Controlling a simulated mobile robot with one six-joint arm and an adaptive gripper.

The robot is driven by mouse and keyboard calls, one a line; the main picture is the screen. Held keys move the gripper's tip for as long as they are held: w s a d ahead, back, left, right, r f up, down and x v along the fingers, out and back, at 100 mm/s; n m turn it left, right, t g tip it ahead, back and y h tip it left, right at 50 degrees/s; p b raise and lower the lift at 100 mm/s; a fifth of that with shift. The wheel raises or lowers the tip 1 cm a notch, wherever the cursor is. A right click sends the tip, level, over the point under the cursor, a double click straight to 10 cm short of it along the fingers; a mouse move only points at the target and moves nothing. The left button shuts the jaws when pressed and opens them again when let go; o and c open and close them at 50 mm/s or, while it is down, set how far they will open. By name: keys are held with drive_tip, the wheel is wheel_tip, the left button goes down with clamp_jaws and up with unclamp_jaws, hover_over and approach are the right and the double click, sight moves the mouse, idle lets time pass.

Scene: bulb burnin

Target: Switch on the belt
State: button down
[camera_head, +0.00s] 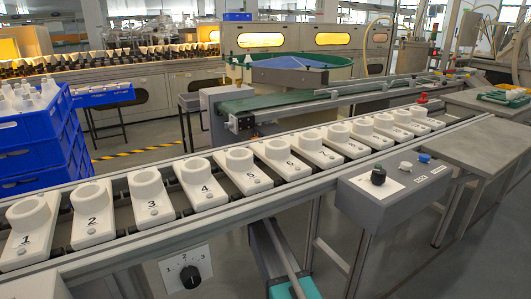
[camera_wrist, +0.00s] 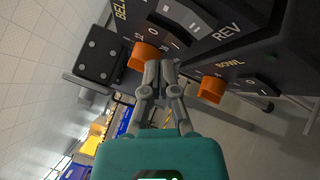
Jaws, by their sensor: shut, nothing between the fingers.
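A dark control panel (camera_wrist: 240,15) fills the top of the wrist view. It carries a label starting "BEL" (camera_wrist: 121,10), cut off by the frame edge, with O and I marks, a black switch and "REV" near it. An orange part (camera_wrist: 147,55) sticks out by that label. A second orange part (camera_wrist: 213,88) is by the "BOWL" label (camera_wrist: 230,63). My gripper (camera_wrist: 160,66) is shut and empty, its tips close to the first orange part; whether they touch it I cannot tell. In the head view the green belt (camera_head: 270,103) runs behind the numbered row.
Numbered white holders (camera_head: 147,195) line a long rail across the front. A grey box (camera_head: 375,205) with several controls is at right. A dial marked 1 to 3 (camera_head: 188,277) is at the bottom. Blue crates (camera_head: 30,135) stand at left. A black block (camera_wrist: 101,53) is beside the panel.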

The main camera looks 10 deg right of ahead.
drive_tip(key=shift+w+d+f, duration=0.1)
drive_tip(key=shift+w+d, duration=0.05)
drive_tip(key=shift+d, duration=0.5)
idle(1.1)
drive_tip(key=shift+a, duration=0.15)
drive_tip(key=shift+s+a, duration=0.25)
drive_tip(key=shift+a, duration=0.25)
idle(0.5)
drive_tip(key=shift+s+a+r+p, duration=0.15)
drive_tip(key=shift+s+a, duration=0.1)
drive_tip(key=shift+a, duration=0.55)
drive_tip(key=shift+s+a+r+p, duration=0.1)
drive_tip(key=shift+s+a, duration=0.15)
drive_tip(key=shift+a, duration=0.55)
drive_tip(key=shift+s+a+r+p, duration=0.15)
drive_tip(key=shift+s+a, duration=0.1)
drive_tip(key=shift+a, duration=0.55)
